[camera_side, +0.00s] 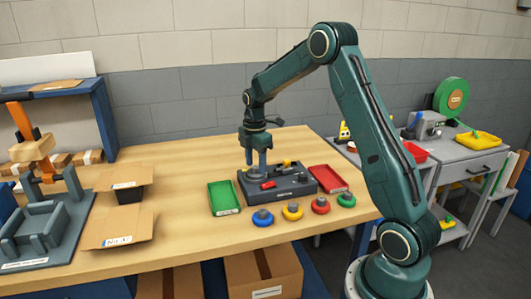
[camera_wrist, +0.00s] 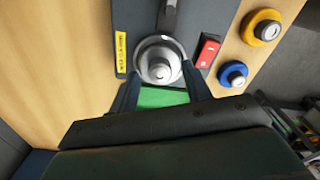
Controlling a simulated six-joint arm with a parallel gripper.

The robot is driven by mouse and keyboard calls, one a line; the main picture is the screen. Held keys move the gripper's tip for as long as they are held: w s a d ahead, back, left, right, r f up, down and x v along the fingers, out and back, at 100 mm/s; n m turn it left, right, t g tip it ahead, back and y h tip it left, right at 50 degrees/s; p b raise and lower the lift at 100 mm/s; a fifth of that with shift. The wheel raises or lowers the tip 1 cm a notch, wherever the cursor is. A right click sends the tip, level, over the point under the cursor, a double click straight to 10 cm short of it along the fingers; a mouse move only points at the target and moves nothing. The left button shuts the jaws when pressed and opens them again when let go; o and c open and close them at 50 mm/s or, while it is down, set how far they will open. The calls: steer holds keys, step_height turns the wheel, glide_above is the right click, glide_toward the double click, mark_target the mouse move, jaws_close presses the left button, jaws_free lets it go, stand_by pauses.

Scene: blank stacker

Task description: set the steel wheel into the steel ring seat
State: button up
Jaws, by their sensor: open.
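The steel wheel (camera_wrist: 158,58) is a round silver disc with a raised central knob, at the edge of the dark grey fixture block (camera_wrist: 192,15). My gripper (camera_wrist: 160,74) is open, with one finger on each side of the wheel; I cannot tell whether they touch it. In the side view my gripper (camera_side: 256,172) points down at the left end of the block (camera_side: 297,188) and hides the wheel. I cannot make out the steel ring seat apart from the wheel, nor tell whether the wheel sits in it.
A green tray (camera_side: 223,197) is left of the block and a red tray (camera_side: 328,178) right. Blue (camera_side: 262,217), yellow (camera_side: 292,211), red (camera_side: 320,205) and green (camera_side: 346,200) round pieces line the front. Cardboard boxes (camera_side: 118,228) stand left.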

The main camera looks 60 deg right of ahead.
mark_target(255, 168)
step_height(255, 168, up, 12)
steer(key=shift+r, duration=0.15)
stand_by(0.5)
stand_by(0.4)
steer(key=s+a+r+m+t, duration=0.3)
steer(key=s+a+r+m, duration=0.35)
steer(key=s+a, duration=0.6)
steer(key=s+a+f+m+t, duration=0.2)
steer(key=s+a+m, duration=0.5)
steer(key=s, duration=0.6)
steer(key=a+f, duration=0.1)
steer(key=a, duration=0.1)
steer(key=shift+s+a+t, duration=0.15)
steer(key=shift+a+t, duration=0.15)
